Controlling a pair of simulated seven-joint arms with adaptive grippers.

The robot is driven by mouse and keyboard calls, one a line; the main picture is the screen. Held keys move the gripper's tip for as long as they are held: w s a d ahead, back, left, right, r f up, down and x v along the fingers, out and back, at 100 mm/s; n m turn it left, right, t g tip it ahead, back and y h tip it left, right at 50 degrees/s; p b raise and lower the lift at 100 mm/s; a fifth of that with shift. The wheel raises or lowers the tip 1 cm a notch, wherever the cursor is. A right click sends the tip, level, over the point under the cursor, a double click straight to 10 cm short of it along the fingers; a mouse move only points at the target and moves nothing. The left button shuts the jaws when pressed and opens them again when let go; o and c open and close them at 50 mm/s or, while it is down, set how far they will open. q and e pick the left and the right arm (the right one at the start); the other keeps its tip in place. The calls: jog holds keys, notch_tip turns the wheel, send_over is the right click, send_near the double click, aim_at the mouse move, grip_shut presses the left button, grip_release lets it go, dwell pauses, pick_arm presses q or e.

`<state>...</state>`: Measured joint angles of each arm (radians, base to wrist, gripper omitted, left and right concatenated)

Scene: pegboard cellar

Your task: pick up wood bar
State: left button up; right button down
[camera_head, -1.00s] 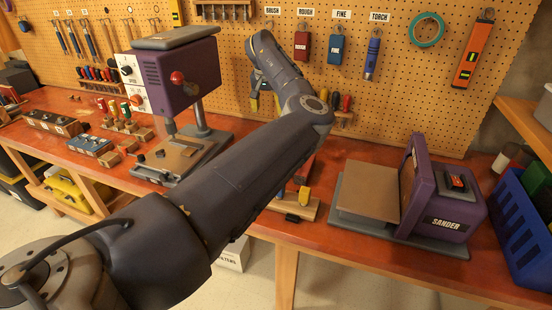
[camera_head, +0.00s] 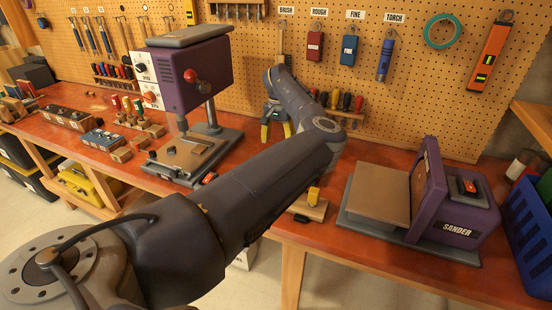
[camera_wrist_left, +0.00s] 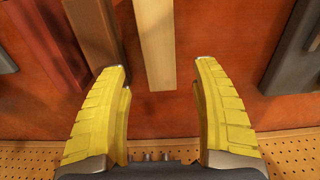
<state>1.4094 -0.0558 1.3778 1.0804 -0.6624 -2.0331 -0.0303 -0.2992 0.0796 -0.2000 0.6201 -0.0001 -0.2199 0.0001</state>
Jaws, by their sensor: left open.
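A pale wood bar (camera_wrist_left: 156,45) lies on the red bench in the left wrist view, entering from the top edge. Its near end is between my left gripper's (camera_wrist_left: 160,68) yellow fingertips, which stand apart on either side. The gripper is open and holds nothing. A darker brown bar (camera_wrist_left: 93,35) and a reddish bar (camera_wrist_left: 45,40) lie to the left of the pale one. In the head view my left gripper (camera_head: 276,137) points down at the back of the bench, and my arm hides the bars. My right gripper is not in view.
The purple sander (camera_head: 455,205) stands on the bench at right, and the purple drill press (camera_head: 190,75) at left. The pegboard (camera_head: 400,105) with hanging tools rises behind. A screwdriver rack (camera_head: 343,112) is right of my gripper. A blue basket (camera_head: 525,235) is far right.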

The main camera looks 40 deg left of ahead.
pick_arm(q)
jog(key=shift+f, duration=3.35)
jog(key=c, duration=1.4)
jog(key=shift+r, duration=0.15)
